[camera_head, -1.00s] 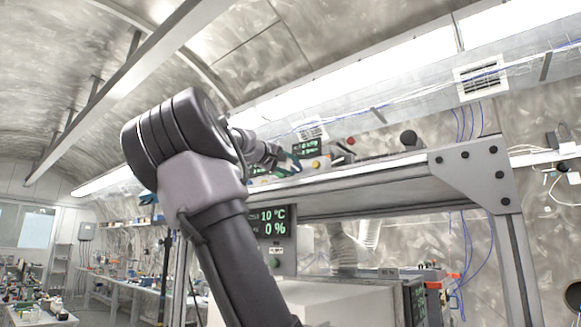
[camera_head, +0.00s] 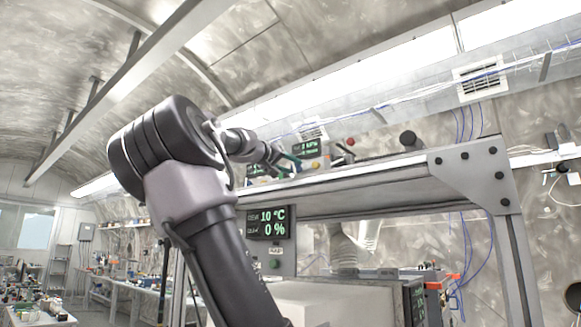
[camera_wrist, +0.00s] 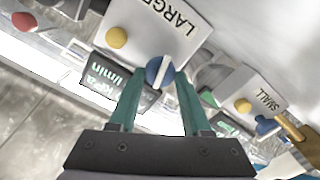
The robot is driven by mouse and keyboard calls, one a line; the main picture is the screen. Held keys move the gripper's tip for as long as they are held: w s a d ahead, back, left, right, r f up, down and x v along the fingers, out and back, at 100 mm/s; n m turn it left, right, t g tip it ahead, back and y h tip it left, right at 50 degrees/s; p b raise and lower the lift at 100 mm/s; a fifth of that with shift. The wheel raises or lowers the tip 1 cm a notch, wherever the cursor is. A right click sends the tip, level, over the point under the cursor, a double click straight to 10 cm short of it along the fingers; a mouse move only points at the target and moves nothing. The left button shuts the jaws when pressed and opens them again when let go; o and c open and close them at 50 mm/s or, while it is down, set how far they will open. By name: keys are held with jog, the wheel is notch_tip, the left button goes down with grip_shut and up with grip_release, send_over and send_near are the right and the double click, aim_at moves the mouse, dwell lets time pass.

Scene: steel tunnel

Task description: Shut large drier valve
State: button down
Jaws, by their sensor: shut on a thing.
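The large drier panel (camera_wrist: 140,22) is a pale plate marked LARGE, with a yellow button on it, and shows tilted at the top of the wrist view. Its valve is a round blue knob (camera_wrist: 154,69) with a white bar across it. My gripper (camera_wrist: 161,80) has its green fingers on either side of this knob and is shut on it. In the head view my gripper (camera_head: 291,160) reaches over the shelf, small and partly hidden by my wrist, and the knob cannot be made out.
A similar panel marked SMALL (camera_wrist: 262,98), with its own blue knob (camera_wrist: 266,126), is to the right in the wrist view. The grey shelf frame (camera_head: 380,172) runs below my wrist in the head view.

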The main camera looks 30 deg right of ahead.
jog(key=shift+f, duration=0.1)
jog(key=shift+c, duration=1.8)
grip_release()
jog(key=shift+a, duration=0.1)
jog(key=v, duration=1)
jog(key=shift+s+a, duration=0.2)
jog(key=shift+a, duration=0.05)
